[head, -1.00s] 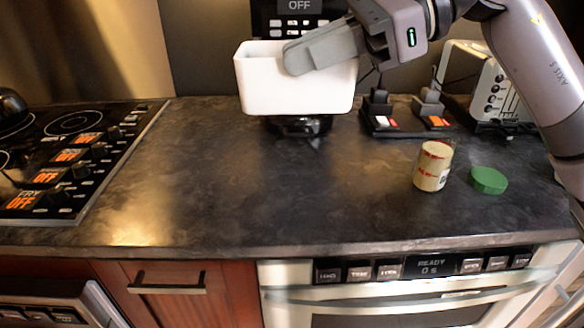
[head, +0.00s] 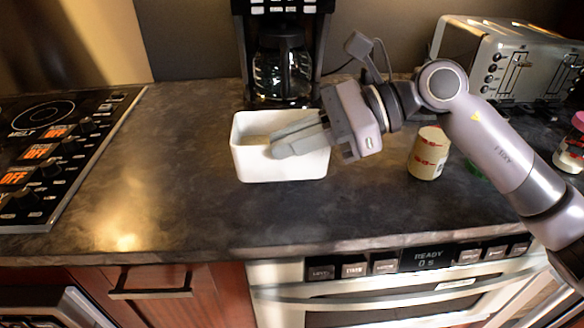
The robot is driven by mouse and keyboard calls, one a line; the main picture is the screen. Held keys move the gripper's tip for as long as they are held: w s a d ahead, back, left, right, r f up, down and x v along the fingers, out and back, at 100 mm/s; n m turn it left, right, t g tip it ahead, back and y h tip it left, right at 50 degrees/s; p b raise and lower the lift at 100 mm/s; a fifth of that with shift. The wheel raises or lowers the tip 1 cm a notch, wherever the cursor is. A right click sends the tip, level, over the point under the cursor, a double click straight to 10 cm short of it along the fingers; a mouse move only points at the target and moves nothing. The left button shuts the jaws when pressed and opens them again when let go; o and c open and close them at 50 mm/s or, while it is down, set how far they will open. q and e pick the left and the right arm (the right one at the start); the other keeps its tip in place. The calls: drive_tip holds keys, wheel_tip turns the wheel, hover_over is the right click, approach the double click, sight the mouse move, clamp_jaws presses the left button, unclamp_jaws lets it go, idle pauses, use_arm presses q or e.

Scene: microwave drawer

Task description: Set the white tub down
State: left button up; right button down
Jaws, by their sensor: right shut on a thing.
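The white tub (head: 280,166) is upright in the middle of the dark countertop (head: 180,140), in front of the coffee maker. My right gripper (head: 285,143) is shut on the tub's right side, with its fingers reaching over the rim. The tub's base looks at or very close to the counter; I cannot tell whether it touches. My left gripper is not in view.
A coffee maker (head: 284,70) stands behind the tub. A toaster (head: 500,62) is back right, a cooktop (head: 50,150) left. Counter left of the tub is clear.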

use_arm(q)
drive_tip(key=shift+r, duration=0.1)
use_arm(e)
drive_tip(key=shift+f, duration=2.6)
drive_tip(key=c, duration=1.3)
unclamp_jaws()
drive_tip(key=shift+f, duration=0.1)
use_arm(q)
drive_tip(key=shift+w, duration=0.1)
use_arm(e)
drive_tip(key=shift+o, duration=0.2)
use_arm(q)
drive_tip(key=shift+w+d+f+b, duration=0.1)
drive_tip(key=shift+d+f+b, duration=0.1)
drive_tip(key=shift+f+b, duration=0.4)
use_arm(e)
drive_tip(key=v, duration=1.2)
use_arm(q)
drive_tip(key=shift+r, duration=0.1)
